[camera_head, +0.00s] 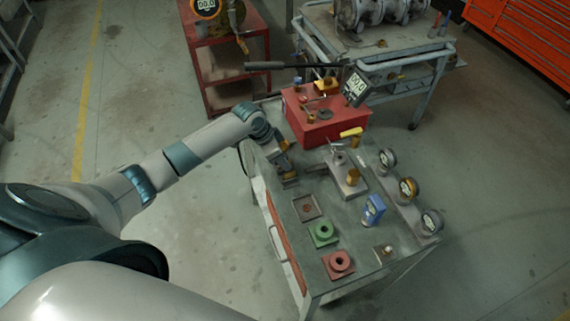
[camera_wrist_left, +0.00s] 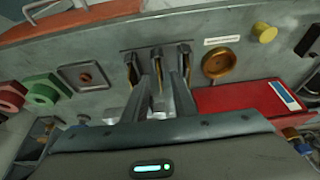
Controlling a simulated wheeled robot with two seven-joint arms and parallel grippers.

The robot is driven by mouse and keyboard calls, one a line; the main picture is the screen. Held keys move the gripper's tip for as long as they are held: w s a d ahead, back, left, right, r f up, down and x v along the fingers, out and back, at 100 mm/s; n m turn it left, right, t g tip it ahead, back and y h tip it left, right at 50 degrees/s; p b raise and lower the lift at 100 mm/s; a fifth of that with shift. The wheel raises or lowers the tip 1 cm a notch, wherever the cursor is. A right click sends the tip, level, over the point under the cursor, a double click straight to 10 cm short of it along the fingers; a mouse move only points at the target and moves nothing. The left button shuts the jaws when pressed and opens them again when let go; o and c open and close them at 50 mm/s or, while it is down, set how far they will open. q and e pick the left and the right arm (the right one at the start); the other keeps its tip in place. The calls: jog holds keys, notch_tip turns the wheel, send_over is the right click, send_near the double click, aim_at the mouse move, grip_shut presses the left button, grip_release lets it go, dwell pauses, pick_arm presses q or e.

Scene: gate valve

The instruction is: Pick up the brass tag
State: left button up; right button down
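My left gripper (camera_head: 290,180) points down over the left edge of the grey bench top. In the left wrist view the gripper (camera_wrist_left: 158,68) has its fingers spread, with a gap between them. I see no clear brass tag between the fingers. A round brass-coloured piece (camera_wrist_left: 219,63) with a raised rim lies right of the fingers; I cannot tell if it is the tag. A square tray (camera_wrist_left: 85,77) with a brown disc lies to their left; it also shows in the head view (camera_head: 298,213). My right gripper is out of view.
A red box (camera_head: 323,126) stands beyond the gripper. A green block (camera_head: 322,234) and a red block (camera_head: 338,265) sit nearer. A blue device (camera_head: 373,210), a metal fixture (camera_head: 346,182) and several gauges (camera_head: 408,188) stand right. Bench surface between the tray and fixture is clear.

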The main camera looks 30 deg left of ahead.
pick_arm(q)
jog(key=shift+f, duration=0.1)
jog(key=shift+c, duration=0.3)
grip_shut()
jog(key=shift+r+b, duration=0.55)
jog(key=shift+r, duration=0.2)
notch_tip(320, 180, up, 2)
jog(key=shift+r+b, duration=0.2)
jog(key=shift+b, duration=0.45)
jog(key=s+d+r+b, duration=0.2)
jog(key=d+r, duration=0.5)
jog(key=d, duration=0.4)
jog(key=shift+s+d+b, duration=0.2)
jog(key=shift+b, duration=0.45)
